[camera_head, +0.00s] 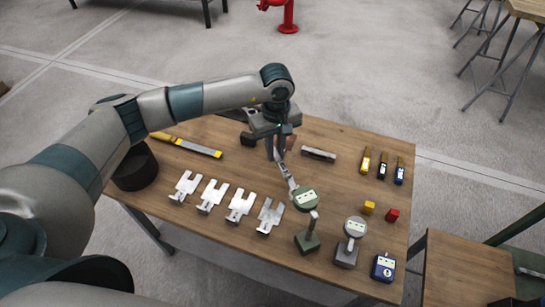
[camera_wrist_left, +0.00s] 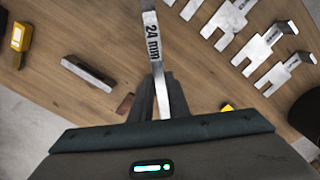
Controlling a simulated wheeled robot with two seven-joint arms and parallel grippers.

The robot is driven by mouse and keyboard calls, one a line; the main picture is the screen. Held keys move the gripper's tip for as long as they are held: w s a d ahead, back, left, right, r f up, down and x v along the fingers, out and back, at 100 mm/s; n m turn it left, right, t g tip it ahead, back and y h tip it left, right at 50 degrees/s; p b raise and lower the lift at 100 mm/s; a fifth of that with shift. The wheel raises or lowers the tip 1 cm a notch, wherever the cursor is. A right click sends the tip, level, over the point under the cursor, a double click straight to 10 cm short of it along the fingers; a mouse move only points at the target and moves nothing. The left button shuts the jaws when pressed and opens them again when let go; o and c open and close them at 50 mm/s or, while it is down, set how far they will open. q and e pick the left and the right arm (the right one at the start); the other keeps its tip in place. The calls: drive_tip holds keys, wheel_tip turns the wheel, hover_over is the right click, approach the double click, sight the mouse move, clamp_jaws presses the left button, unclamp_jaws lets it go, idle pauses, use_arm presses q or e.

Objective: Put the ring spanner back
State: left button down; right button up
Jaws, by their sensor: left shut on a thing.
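The ring spanner (camera_head: 286,173) is a slim silver bar hanging down toward the table from my left gripper (camera_head: 276,152). In the left wrist view the spanner (camera_wrist_left: 152,40) carries the print "24 mm", and its far end runs out of the top of the picture. My left gripper is shut on it (camera_wrist_left: 153,105). In the head view its lower end is near the round dial gauge; I cannot tell whether they touch. Several silver forked holders (camera_head: 240,205) stand in a row to the left of the spanner, and some show in the left wrist view (camera_wrist_left: 263,47). My right gripper is not in view.
The dial gauge (camera_head: 306,199) on its green base and a second gauge (camera_head: 355,228) stand at the front. A blue device (camera_head: 383,267), yellow and red blocks (camera_head: 392,215), a metal bar (camera_head: 318,154) and a yellow level (camera_head: 188,146) are also on the wooden table (camera_head: 330,185).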

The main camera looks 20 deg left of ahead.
use_arm(q)
drive_tip(key=shift+s+a+f, duration=0.1)
drive_tip(key=shift+a+f, duration=0.15)
drive_tip(key=shift+a, duration=0.15)
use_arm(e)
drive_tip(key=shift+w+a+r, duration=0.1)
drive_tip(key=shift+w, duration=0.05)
use_arm(q)
drive_tip(key=shift+f, duration=0.1)
drive_tip(key=shift+f, duration=0.25)
drive_tip(key=shift+f+p, duration=0.55)
drive_tip(key=shift+f, duration=1.1)
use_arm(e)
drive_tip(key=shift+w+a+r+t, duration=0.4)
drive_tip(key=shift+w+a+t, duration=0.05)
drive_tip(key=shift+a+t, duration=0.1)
use_arm(q)
drive_tip(key=shift+f+b, duration=0.3)
drive_tip(key=shift+b, duration=0.1)
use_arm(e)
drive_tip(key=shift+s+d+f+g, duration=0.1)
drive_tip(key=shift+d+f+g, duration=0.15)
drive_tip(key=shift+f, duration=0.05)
